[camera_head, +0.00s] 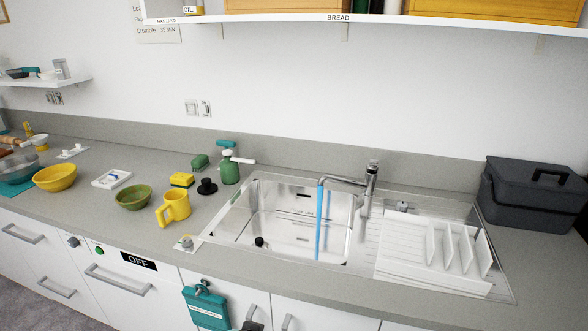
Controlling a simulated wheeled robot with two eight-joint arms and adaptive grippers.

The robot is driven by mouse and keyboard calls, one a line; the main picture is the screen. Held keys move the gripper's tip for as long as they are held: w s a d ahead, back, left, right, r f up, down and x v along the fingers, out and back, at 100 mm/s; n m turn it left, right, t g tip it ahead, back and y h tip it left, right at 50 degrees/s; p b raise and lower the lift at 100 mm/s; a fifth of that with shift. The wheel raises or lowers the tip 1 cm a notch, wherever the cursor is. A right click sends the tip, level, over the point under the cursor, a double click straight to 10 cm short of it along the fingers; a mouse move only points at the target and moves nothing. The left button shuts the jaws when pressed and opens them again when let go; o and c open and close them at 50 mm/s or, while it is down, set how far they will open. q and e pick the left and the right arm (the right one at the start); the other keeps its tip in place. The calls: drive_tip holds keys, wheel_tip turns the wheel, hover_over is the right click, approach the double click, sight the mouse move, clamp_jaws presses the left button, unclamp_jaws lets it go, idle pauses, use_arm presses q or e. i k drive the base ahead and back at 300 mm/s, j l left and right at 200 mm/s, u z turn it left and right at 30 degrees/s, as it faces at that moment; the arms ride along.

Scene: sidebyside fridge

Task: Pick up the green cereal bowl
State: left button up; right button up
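The green cereal bowl (133,197) sits upright on the grey counter, left of the sink, and looks empty.
A larger yellow bowl (55,178) is further left. A yellow sponge (181,180), a black stopper-like item (207,187) and a green soap bottle (230,169) stand behind the mug. The sink (253,222) has its tap running. Counter in front of the green bowl is clear.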

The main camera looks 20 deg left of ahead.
sight(135, 197)
drive_tip(key=j+z, duration=0.15)
drive_tip(key=j, duration=1.2)
drive_tip(key=k, duration=0.05)
